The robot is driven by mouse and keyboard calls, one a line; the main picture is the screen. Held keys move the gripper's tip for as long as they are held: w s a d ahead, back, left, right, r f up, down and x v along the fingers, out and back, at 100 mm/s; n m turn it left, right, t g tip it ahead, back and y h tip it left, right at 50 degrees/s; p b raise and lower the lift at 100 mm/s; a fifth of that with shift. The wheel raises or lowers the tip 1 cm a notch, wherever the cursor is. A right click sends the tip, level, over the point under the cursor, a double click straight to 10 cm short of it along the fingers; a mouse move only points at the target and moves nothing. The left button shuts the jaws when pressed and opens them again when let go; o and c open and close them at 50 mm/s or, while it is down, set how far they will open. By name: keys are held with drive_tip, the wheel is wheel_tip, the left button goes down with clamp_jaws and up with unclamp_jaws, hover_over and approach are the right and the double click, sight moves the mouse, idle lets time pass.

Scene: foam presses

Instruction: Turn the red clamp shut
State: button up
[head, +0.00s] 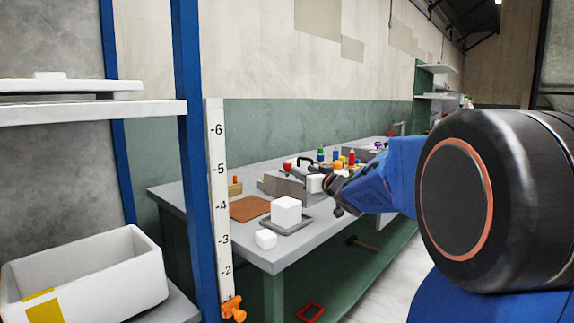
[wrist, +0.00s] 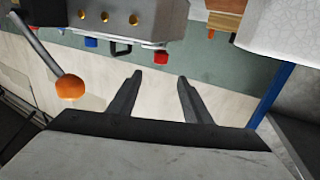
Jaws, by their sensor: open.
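A small red knob (head: 287,167), which may be the red clamp, stands at the grey press block (head: 283,188) on the bench in the head view. In the wrist view a red piece (wrist: 91,42) sits at the edge of a metal block (wrist: 120,22), beside a black handle and a blue piece (wrist: 161,58). I cannot tell whether both reds are the same part. My gripper (wrist: 160,75) is open and empty, its fingers apart from the block. In the head view my gripper (head: 338,188) is right of the press, its fingertips unclear.
An orange-ended lever (wrist: 70,87) is left of my fingers. A white cube (head: 286,211) on a grey tray, a smaller white block (head: 265,239) and a brown mat (head: 249,208) lie on the bench. A blue post (head: 190,120) and white bin (head: 95,275) stand left.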

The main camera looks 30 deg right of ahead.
sight(290, 164)
drive_tip(key=w, duration=1.3)
drive_tip(key=shift+d, duration=0.2)
drive_tip(key=c, duration=1.1)
